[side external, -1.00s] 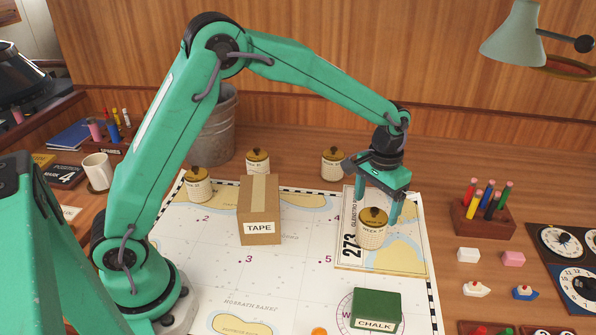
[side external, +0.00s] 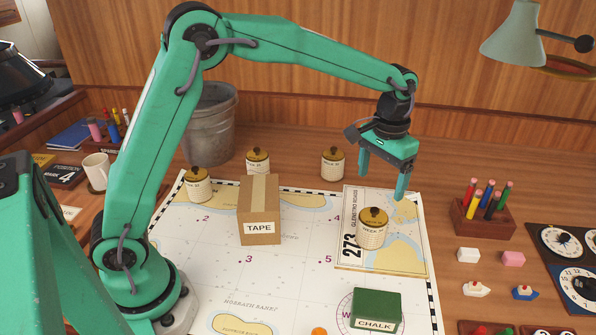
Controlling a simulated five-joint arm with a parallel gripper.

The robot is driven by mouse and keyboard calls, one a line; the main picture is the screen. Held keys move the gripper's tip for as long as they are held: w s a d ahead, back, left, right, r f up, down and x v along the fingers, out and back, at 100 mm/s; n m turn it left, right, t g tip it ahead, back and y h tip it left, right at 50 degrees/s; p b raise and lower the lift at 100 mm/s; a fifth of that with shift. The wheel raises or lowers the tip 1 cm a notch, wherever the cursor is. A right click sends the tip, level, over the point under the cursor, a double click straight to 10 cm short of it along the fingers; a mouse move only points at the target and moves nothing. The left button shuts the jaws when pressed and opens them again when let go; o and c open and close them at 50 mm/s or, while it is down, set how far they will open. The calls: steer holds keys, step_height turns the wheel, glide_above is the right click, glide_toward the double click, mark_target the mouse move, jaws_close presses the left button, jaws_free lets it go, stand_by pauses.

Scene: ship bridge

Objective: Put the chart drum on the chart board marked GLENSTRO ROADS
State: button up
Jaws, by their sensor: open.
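The chart drum (side external: 372,232), a cream cylinder with a dark yellow lid and a WEEK label, stands upright on the chart board (side external: 408,258). The board is a flat chart with 273 and partly readable GLENSTRO lettering along its left edge. My gripper (side external: 382,187) is open and empty above the far part of the board, above and behind the drum, with its fingers apart from it. Three similar drums stand farther back: one on the left (side external: 198,188), one in the middle (side external: 258,162) and one on the right (side external: 333,164).
A TAPE box (side external: 260,220) stands left of the board on the large chart. A green CHALK box (side external: 375,312) is in front of the board. A pencil block (side external: 484,218) and small pieces lie to the right. A grey bucket (side external: 210,125) stands behind my arm.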

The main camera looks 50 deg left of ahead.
steer(key=s+a+r+t, duration=0.2)
steer(key=s+a+r, duration=0.25)
steer(key=s, duration=0.45)
steer(key=s+a+r+t, duration=0.2)
steer(key=s+a+r, duration=0.25)
steer(key=s, duration=0.45)
steer(key=s+a+f+t, duration=0.1)
steer(key=s+a, duration=0.1)
steer(key=s, duration=0.6)
steer(key=shift+f+t, duration=0.25)
steer(key=shift+t, duration=0.15)
